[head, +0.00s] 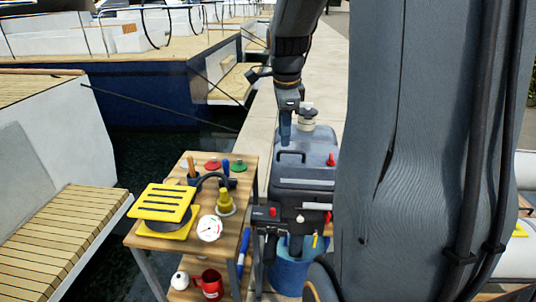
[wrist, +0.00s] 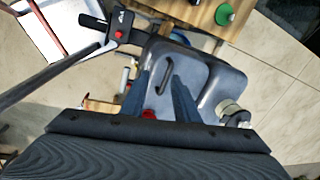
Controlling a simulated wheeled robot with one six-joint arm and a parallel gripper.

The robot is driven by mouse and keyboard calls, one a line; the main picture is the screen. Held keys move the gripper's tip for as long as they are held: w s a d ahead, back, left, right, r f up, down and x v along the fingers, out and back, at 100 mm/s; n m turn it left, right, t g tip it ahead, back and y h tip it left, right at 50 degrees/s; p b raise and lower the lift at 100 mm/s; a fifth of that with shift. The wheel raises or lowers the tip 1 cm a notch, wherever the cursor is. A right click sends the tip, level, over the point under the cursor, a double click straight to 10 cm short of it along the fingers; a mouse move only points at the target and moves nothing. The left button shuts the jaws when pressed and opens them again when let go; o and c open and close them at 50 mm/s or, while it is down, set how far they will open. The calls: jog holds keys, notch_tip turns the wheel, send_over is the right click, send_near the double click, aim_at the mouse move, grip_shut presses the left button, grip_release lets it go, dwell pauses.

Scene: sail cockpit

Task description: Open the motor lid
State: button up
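The outboard motor has a grey-blue lid (head: 315,172) that looks closed, with a dark loop handle (head: 291,156) on top. In the wrist view the lid (wrist: 192,72) lies below my gripper, and its handle (wrist: 166,80) shows between the fingers. My gripper (wrist: 160,98) is open, with two blue fingers apart on either side of the handle and nothing held. In the head view my gripper (head: 285,138) hangs just above the lid's back-left part. I cannot tell whether the fingers touch anything.
A pale round cap (head: 307,117) sits behind the lid. The tiller (head: 265,216) sticks out at the front left. A wooden cart (head: 184,252) with a yellow slatted item (head: 162,203), a gauge (head: 209,228) and a red mug (head: 209,284) stands at left. Dock paving (head: 330,80) lies behind.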

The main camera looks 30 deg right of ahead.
jog(key=s+a+f+n, duration=0.1)
jog(key=a+f+n, duration=0.3)
jog(key=a+n, duration=0.1)
jog(key=shift+s+a+n+b, duration=0.3)
jog(key=shift+a+n+b, duration=0.1)
jog(key=shift+a, duration=0.1)
